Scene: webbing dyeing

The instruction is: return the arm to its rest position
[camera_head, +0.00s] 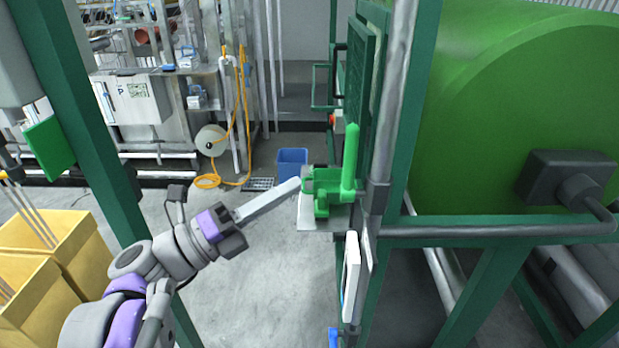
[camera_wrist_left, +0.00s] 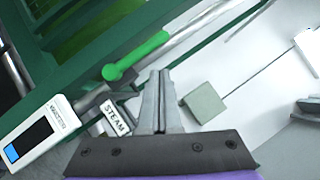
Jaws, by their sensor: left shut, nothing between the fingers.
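My left arm comes in from the lower left in the head view. Its left gripper (camera_head: 297,184) reaches toward the green valve with an upright lever (camera_head: 350,165) on the green frame. The fingertips are close to the valve body; I cannot tell whether they touch it. In the left wrist view the two grey fingers (camera_wrist_left: 161,75) lie together, shut and empty. The green lever (camera_wrist_left: 135,56) shows just beyond and left of the fingertips there. A plate marked STEAM (camera_wrist_left: 115,118) is left of the fingers. My right gripper does not show.
A green post (camera_head: 85,130) stands close to the left of my arm, with yellow bins (camera_head: 35,300) below it. The green machine frame (camera_head: 480,232) and big green drum (camera_head: 520,90) fill the right. A blue bin (camera_head: 292,161) stands behind on open grey floor.

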